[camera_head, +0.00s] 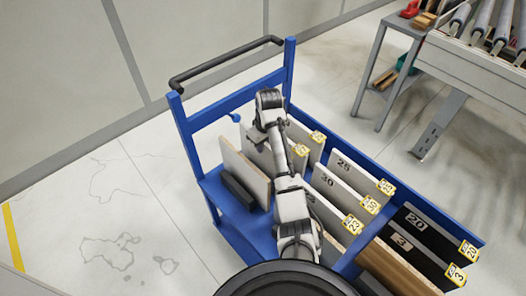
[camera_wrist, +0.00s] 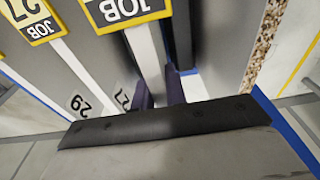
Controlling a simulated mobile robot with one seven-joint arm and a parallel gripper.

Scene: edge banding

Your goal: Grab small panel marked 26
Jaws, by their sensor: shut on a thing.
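My gripper (camera_head: 256,138) is at the far left part of the blue cart, over a row of upright light panels. In the wrist view its two dark fingers (camera_wrist: 160,92) are shut on a thin pale panel (camera_wrist: 147,52), one finger on each side of its edge. No number can be read on this panel, so I cannot confirm that it is 26. A yellow JOB tag (camera_wrist: 122,10) sits at its top in that view. My wrist hides part of the row in the head view.
The blue cart (camera_head: 228,100) has a black handle (camera_head: 228,62). Panels marked 30 (camera_head: 326,182), 25 (camera_head: 345,168), 20 (camera_head: 418,222) and 3 (camera_head: 402,243) stand nearby. A brown panel (camera_head: 246,176) stands at the left. A roller table (camera_head: 470,60) is at the upper right.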

